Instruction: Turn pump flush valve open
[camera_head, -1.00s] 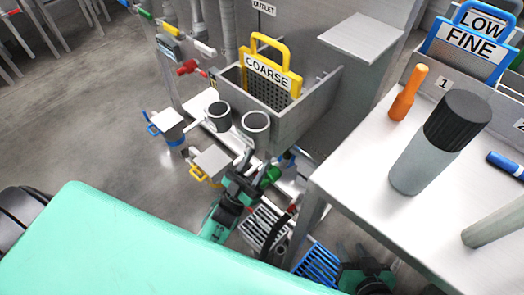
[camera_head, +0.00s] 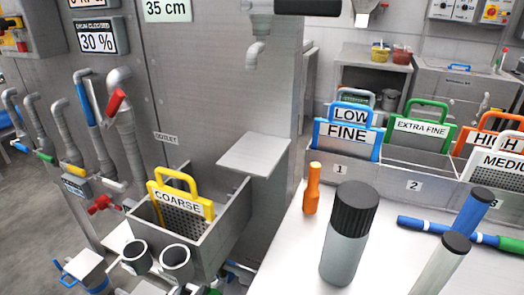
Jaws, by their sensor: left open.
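I cannot tell which valve is the pump flush valve, as no readable label names it. Valves with coloured handles show on the pipes at the left: a long red lever (camera_head: 116,101), a long blue lever (camera_head: 84,104), a yellow handle (camera_head: 72,169), a green handle (camera_head: 45,157) and a red handle (camera_head: 99,204). A small label plate (camera_head: 75,188), too small to read, sits near the red handle. My right gripper is out of view.
A grey box (camera_head: 232,226) holds the yellow COARSE screen (camera_head: 181,205). Two grey open cylinders (camera_head: 176,257) stand before it. At right, a bench (camera_head: 285,262) carries a dark-capped bottle (camera_head: 343,250), an orange-handled tool (camera_head: 312,188) and labelled screens in numbered slots.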

